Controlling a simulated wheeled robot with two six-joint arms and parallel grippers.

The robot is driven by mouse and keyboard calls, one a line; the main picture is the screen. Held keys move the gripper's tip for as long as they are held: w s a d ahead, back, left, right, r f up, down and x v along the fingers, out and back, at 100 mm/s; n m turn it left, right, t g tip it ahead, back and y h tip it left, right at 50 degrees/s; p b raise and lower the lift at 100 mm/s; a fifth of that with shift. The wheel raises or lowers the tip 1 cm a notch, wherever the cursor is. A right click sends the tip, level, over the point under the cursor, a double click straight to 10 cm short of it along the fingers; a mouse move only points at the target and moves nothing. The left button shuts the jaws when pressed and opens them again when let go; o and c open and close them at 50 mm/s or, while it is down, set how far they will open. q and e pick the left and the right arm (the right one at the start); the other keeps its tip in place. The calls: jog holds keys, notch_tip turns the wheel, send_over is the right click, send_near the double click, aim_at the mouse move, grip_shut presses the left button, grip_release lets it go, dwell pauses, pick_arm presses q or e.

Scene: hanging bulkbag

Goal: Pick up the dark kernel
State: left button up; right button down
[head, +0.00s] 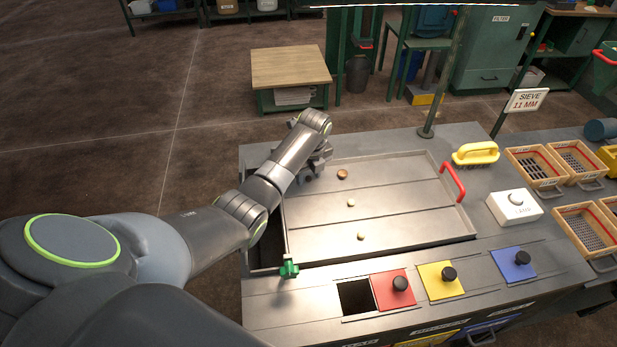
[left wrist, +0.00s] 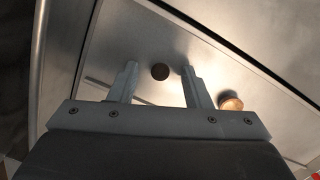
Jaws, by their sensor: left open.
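The dark kernel (left wrist: 160,71) is a small round dark disc on the metal tray (head: 420,225). In the left wrist view it lies in the gap between my finger tips, apart from both. My left gripper (head: 318,163) is open over the tray's far left part; its two fingers show in the left wrist view (left wrist: 160,75). In the head view I cannot make out the dark kernel; the gripper seems to hide it. A copper-brown kernel (head: 342,174) lies just right of the gripper and beside the right finger in the left wrist view (left wrist: 231,103). My right gripper is not in view.
Two pale kernels (head: 350,203) (head: 361,237) lie nearer on the tray. A red handle (head: 453,182) stands at its right edge, a green knob (head: 289,269) at its near left corner. Red (head: 390,291), yellow (head: 438,277) and blue (head: 510,262) lids line the front, beside an open hole (head: 356,298).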

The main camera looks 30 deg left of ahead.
pick_arm(q)
grip_shut()
dwell(0.6)
